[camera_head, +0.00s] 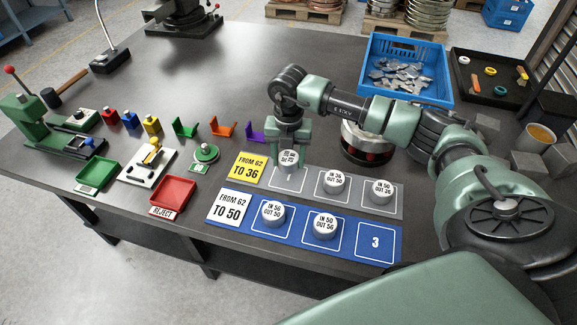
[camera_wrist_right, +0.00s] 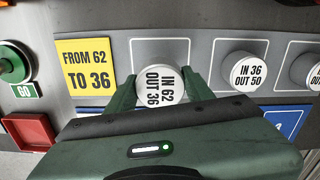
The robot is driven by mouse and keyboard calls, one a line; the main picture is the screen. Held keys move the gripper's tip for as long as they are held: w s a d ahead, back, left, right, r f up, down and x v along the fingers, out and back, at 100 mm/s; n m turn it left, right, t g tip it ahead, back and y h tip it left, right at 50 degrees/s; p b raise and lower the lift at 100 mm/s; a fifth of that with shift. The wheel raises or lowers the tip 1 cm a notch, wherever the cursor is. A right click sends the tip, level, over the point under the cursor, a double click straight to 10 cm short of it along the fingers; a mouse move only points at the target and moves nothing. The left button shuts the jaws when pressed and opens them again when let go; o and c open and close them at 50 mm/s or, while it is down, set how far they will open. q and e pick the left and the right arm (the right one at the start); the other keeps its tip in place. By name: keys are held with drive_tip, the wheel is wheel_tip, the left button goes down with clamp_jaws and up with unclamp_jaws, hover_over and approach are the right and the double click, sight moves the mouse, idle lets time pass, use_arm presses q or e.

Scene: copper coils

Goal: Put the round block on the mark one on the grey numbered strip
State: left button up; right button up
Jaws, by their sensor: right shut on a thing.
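My right gripper (camera_head: 290,150) is shut on a round block (camera_head: 288,161) with a white top. In the right wrist view the block (camera_wrist_right: 160,85) reads "IN 62 OUT 36" and sits between the two fingers. It is at the first square of the grey strip (camera_head: 308,194), beside the yellow "FROM 62 TO 36" label (camera_head: 249,169). I cannot tell whether it touches the strip. Two more round blocks, "IN 36 OUT 50" (camera_head: 333,182) and another (camera_head: 381,191), stand on the strip's other squares. My left gripper is not in view.
The blue strip (camera_head: 340,237) lies in front, with two round blocks (camera_head: 273,213) and a bare square marked 3. A red tray (camera_head: 172,192), green tray (camera_head: 97,175) and coloured brackets (camera_head: 222,128) are left. A blue crate (camera_head: 405,70) of metal pieces stands behind.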

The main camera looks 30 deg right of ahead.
sight(288, 168)
wheel_tip(288, 168, down, 4)
drive_tip(key=shift+r, duration=0.2)
drive_tip(key=shift+f, duration=0.25)
drive_tip(key=shift+f, duration=0.15)
drive_tip(key=o, duration=1.6)
